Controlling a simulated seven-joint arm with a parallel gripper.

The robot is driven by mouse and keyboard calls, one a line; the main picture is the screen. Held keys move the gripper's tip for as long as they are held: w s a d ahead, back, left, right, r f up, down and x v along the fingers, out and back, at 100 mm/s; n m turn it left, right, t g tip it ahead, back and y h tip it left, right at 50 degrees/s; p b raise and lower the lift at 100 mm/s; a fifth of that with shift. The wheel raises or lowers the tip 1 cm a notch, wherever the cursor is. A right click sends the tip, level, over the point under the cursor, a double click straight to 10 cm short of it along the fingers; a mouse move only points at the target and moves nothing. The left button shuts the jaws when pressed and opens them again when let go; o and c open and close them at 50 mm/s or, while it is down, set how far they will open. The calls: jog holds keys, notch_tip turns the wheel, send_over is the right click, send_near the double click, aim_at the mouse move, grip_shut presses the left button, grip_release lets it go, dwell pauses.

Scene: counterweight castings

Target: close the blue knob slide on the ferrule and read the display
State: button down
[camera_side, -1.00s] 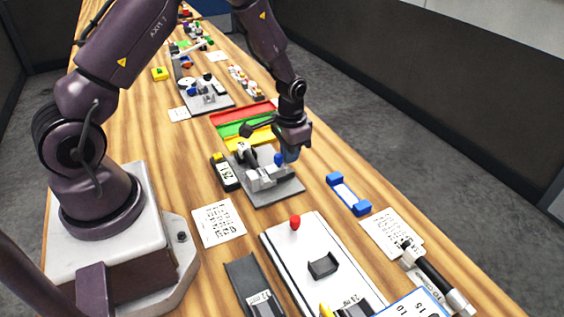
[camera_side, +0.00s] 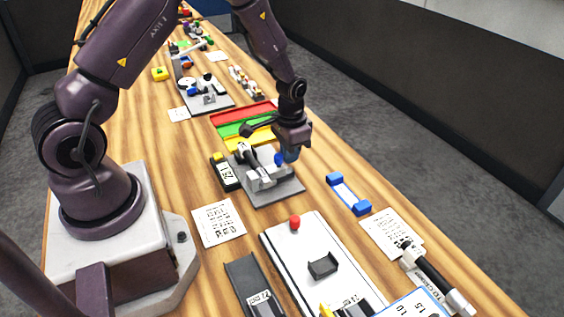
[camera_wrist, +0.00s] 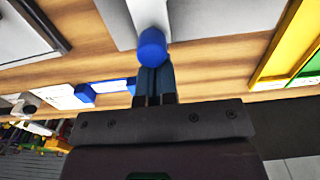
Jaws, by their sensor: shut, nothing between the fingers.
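The blue knob (camera_side: 279,159) is on the slide of a grey measuring fixture (camera_side: 277,193) in the middle of the table. In the wrist view the blue knob (camera_wrist: 152,46) is right at the tips of my gripper (camera_wrist: 155,75). My gripper (camera_side: 288,155) is shut with nothing between its fingers, and its fingertips are against or very close to the knob. A dark display unit (camera_side: 226,172) with a yellow button stands at the fixture's left; its digits are too small to read surely. I cannot make out the ferrule; the slide's jaws are partly hidden.
Red, green and yellow trays (camera_side: 242,122) lie behind the fixture. A blue-ended gauge (camera_side: 348,194) lies at its right. A white plate with a red knob (camera_side: 295,222) is in front. Printed sheets (camera_side: 218,223) lie around. Bare wood shows between these.

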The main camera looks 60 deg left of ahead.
jog(key=shift+s, duration=0.1)
dwell(0.3)
jog(key=shift+r, duration=3.5)
jog(key=s, duration=0.1)
jog(key=s+r, duration=0.1)
jog(key=s+d+g, duration=0.1)
jog(key=shift+r+n, duration=0.15)
jog(key=shift+n, duration=0.25)
jog(key=s+d+r+t, duration=0.3)
jog(key=s+r, duration=0.4)
jog(key=r, duration=0.3)
jog(key=s+d+r+t, duration=0.3)
jog(key=s+d+r, duration=0.2)
jog(key=s+r, duration=0.3)
notch_tip(320, 180, up, 3)
jog(key=shift+s+d+r+m+t, duration=0.1)
jog(key=shift+s+d+m+t, duration=0.1)
jog(key=shift+s+m+t, duration=0.15)
